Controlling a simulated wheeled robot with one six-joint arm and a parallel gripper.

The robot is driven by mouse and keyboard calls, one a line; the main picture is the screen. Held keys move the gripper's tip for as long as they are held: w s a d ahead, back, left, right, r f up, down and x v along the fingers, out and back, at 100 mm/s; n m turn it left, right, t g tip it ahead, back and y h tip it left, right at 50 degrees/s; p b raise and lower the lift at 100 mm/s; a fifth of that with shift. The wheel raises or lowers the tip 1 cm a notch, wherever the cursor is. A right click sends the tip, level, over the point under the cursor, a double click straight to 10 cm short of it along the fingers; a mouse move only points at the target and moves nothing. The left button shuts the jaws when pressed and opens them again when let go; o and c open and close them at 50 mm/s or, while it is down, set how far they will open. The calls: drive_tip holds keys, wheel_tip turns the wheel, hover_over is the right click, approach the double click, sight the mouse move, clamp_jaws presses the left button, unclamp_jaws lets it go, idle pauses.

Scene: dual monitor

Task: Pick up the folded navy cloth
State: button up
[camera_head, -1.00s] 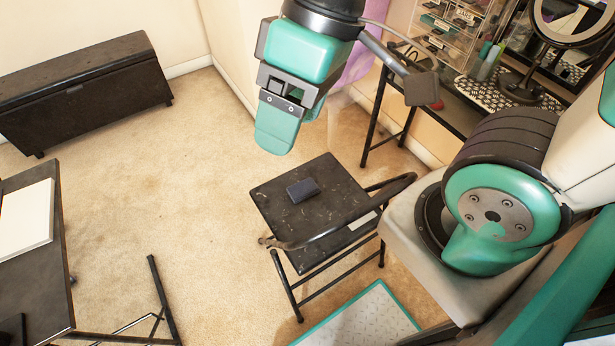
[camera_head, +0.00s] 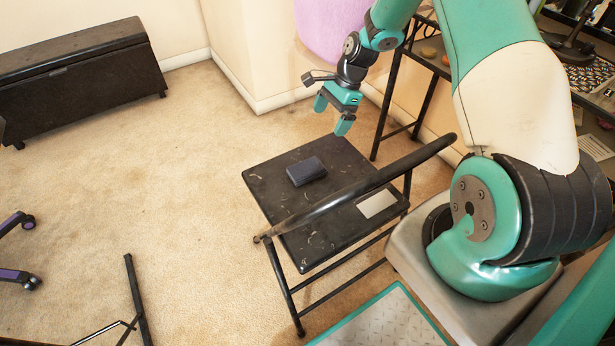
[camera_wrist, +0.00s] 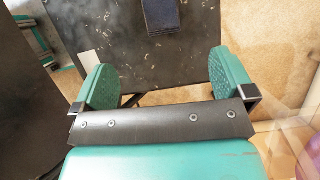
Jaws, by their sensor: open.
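The folded navy cloth (camera_head: 306,171) lies flat on the seat of a black folding chair (camera_head: 275,195). In the wrist view the cloth (camera_wrist: 160,14) shows at the top edge, partly cut off, beyond the fingertips and roughly between them. My gripper (camera_head: 332,117) is above the far right part of the seat, up and to the right of the cloth, with its fingers apart and nothing between them. The gripper (camera_wrist: 160,68) also shows in the wrist view, with its two green fingers spread wide.
The chair's curved black back bar (camera_head: 370,185) rises on the near side of the cloth. A pale card (camera_head: 377,203) lies near it. A black desk (camera_head: 430,55) stands at the right and a dark chest (camera_head: 80,80) at the back left. Open carpet (camera_head: 180,210) lies left of the chair.

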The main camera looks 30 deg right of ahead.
sight(308, 167)
drive_tip(key=b+x, duration=0.3)
drive_tip(key=x, duration=1.3)
drive_tip(key=shift+a+f+b, duration=0.25)
drive_tip(key=shift+f+b, duration=0.1)
drive_tip(key=shift+c, duration=0.2)
drive_tip(key=shift+r, duration=0.1)
drive_tip(key=c, duration=0.9)
